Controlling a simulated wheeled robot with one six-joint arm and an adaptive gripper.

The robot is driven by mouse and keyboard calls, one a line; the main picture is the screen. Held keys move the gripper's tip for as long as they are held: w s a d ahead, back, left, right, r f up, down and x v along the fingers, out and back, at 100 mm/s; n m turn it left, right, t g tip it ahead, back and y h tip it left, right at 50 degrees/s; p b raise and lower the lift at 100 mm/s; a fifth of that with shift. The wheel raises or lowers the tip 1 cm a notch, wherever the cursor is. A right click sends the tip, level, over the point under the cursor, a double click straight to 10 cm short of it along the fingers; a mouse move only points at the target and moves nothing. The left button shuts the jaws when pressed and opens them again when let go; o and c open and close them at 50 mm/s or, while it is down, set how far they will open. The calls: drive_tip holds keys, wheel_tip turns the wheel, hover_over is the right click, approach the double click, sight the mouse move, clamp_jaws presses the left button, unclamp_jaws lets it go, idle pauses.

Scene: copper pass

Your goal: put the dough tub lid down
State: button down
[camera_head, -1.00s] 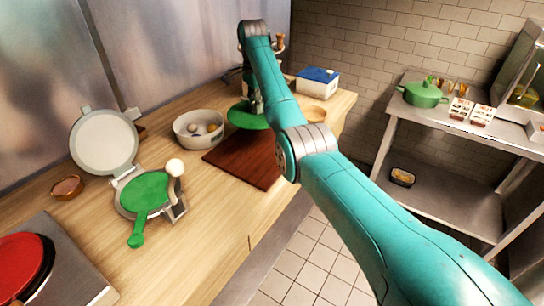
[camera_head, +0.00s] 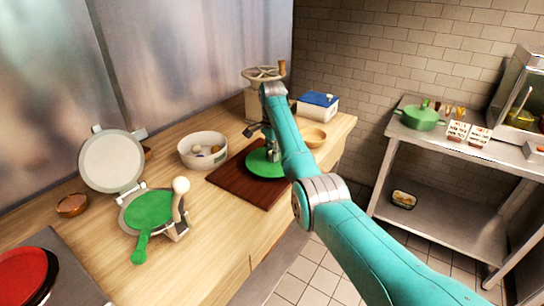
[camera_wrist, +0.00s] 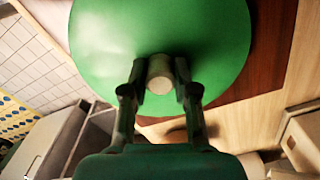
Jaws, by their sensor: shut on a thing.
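The dough tub lid is a round green disc (camera_head: 262,164) with a pale knob on top. In the head view it is over the dark brown board (camera_head: 235,182), overlapping its far right part; I cannot tell whether it touches the board. My gripper (camera_head: 268,147) points down and is shut on the lid's knob. In the wrist view the gripper (camera_wrist: 160,78) has one finger on each side of the knob, and the green lid (camera_wrist: 160,35) fills the upper middle, with the board (camera_wrist: 268,60) showing past its right edge.
A white bowl with dough balls (camera_head: 203,149) stands left of the board. A wooden bowl (camera_head: 312,135) and a blue-topped white box (camera_head: 318,106) stand behind right. A press with a green paddle (camera_head: 150,210) is at the front left. The board's near left part is clear.

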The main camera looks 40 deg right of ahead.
drive_tip(key=shift+f, duration=0.55)
drive_tip(key=shift+f, duration=0.1)
drive_tip(key=c, duration=0.9)
unclamp_jaws()
